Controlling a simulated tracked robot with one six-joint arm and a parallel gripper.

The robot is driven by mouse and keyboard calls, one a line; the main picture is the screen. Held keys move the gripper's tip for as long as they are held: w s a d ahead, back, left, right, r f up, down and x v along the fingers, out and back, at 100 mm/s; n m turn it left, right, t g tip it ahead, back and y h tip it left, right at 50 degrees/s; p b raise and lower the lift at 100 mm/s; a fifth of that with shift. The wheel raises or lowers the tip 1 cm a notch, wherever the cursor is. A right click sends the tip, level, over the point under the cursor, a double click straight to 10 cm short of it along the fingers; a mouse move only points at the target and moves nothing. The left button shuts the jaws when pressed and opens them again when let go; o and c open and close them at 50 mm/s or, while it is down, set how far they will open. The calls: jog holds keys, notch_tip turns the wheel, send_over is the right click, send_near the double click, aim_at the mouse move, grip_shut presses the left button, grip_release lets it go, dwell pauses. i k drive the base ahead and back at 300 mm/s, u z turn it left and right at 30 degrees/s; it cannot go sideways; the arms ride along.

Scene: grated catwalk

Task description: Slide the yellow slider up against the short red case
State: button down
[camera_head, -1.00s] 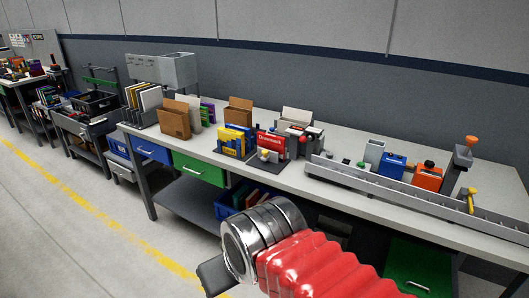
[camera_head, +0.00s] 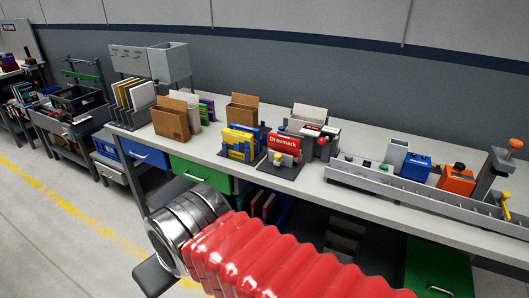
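A short red case (camera_head: 284,144) with white lettering stands in a small dark holder on the workbench, right of the yellow and blue cases. My gripper (camera_head: 152,277) shows only as a dark part past the shiny metal cuff and red bellows of my arm. It is in front of the bench, low and left of the red case, and touches nothing I can see. Its fingers are mostly hidden.
Yellow and blue cases (camera_head: 239,146) stand just left. Brown file boxes (camera_head: 171,120) are further left. A long grey rail (camera_head: 420,194) with a yellow lever (camera_head: 507,203), a blue box (camera_head: 415,167) and an orange box (camera_head: 457,181) fills the right. Bare benchtop shows between the groups.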

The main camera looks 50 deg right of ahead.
aim_at(279, 159)
jog(key=z, duration=0.05)
jog(key=i, duration=0.75)
jog(key=z, duration=0.8)
jog(key=i, duration=0.7)
jog(key=z, duration=0.55)
